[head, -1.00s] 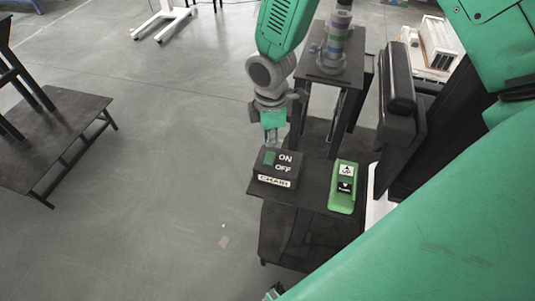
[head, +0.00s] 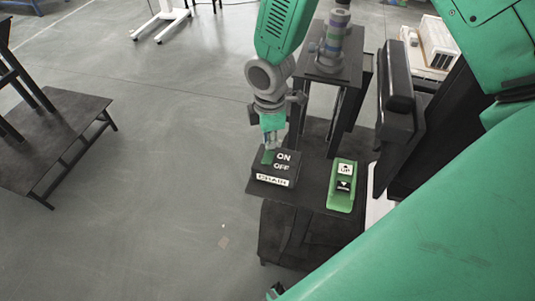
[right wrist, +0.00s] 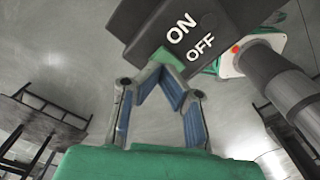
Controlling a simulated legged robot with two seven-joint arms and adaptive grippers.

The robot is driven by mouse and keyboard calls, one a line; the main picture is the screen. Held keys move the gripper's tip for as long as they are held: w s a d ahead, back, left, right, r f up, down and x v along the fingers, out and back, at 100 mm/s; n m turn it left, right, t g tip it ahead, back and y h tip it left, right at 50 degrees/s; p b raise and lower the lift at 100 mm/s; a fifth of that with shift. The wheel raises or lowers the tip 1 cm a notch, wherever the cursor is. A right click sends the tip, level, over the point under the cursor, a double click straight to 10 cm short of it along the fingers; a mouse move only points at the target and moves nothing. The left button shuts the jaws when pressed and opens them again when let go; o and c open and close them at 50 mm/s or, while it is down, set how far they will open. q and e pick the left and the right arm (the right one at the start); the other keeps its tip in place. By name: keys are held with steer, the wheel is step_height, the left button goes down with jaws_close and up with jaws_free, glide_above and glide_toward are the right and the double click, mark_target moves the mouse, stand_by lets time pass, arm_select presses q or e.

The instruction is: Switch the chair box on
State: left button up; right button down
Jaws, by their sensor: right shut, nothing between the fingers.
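The black chair box (head: 272,179) has white ON and OFF lettering, a CHAIR label and a green switch (head: 267,157) beside the lettering. It sits on a dark shelf. In the right wrist view the box (right wrist: 218,20) fills the upper middle, with its green switch (right wrist: 170,60) at its near edge. My right gripper (head: 270,146) is shut and empty, pointing down just above the switch. In the right wrist view its fingertips (right wrist: 164,70) meet beside the green switch and partly cover it; I cannot tell whether they touch. My left gripper is not in view.
A green control box (head: 341,198) with UP and a down arrow lies right of the chair box. A dark stand with a ringed grey column (head: 333,45) rises behind. A low dark platform (head: 56,140) stands at left. Open floor lies between.

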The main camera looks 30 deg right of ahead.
mark_target(269, 152)
steer(key=shift+f+b, duration=0.7)
steer(key=shift+f, duration=0.75)
stand_by(1.1)
step_height(269, 152, up, 7)
steer(key=p, duration=0.7)
steer(key=shift+r, duration=0.1)
stand_by(0.3)
